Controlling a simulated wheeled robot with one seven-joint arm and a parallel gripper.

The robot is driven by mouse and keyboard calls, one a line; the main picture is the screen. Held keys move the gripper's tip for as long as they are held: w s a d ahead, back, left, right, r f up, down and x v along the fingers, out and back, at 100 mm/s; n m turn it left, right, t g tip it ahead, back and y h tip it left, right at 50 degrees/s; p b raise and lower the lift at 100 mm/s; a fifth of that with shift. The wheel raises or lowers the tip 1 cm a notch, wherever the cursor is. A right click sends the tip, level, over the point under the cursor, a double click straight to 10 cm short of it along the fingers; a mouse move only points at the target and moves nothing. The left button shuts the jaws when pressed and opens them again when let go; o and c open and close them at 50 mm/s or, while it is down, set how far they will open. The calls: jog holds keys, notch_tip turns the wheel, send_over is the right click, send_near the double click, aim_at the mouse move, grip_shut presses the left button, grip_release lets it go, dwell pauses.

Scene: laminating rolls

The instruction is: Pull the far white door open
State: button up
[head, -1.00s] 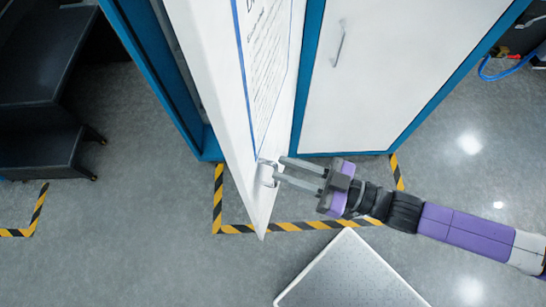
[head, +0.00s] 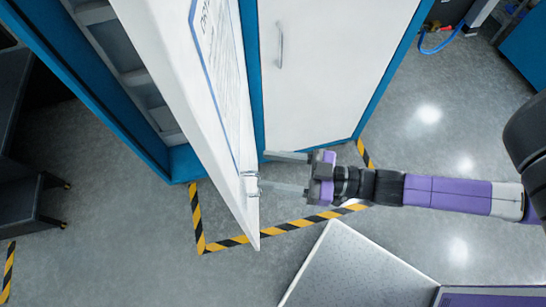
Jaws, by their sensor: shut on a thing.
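The white door with a posted sheet (head: 226,130) stands swung out from the blue cabinet, with shelves showing in the gap behind it. Its small metal handle (head: 250,184) is near the door's lower free end. My gripper (head: 260,171) reaches in from the right and is shut on this handle; its two fingers look spaced apart, and the exact contact is hard to see. A second white door (head: 335,60) with a long bar handle (head: 279,45) is closed, to the right of the open one.
The blue cabinet frame (head: 185,163) stands behind the open door. Yellow-black tape (head: 285,229) marks the floor around it. A pale speckled panel (head: 350,275) is at the lower middle. Dark steps (head: 25,205) stand at left, with bare floor between.

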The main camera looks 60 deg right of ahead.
jog(key=shift+d+f, duration=0.2)
jog(key=shift+d, duration=0.05)
jog(key=b+v, duration=0.1)
jog(key=v, duration=0.6)
jog(key=shift+s+r+b, duration=0.15)
jog(key=shift+s+b, duration=0.15)
jog(key=shift+b, duration=0.05)
jog(key=s+d, duration=0.1)
jog(key=d, duration=0.8)
dwell(0.7)
jog(key=shift+r+p, duration=0.1)
jog(key=shift+p, duration=0.55)
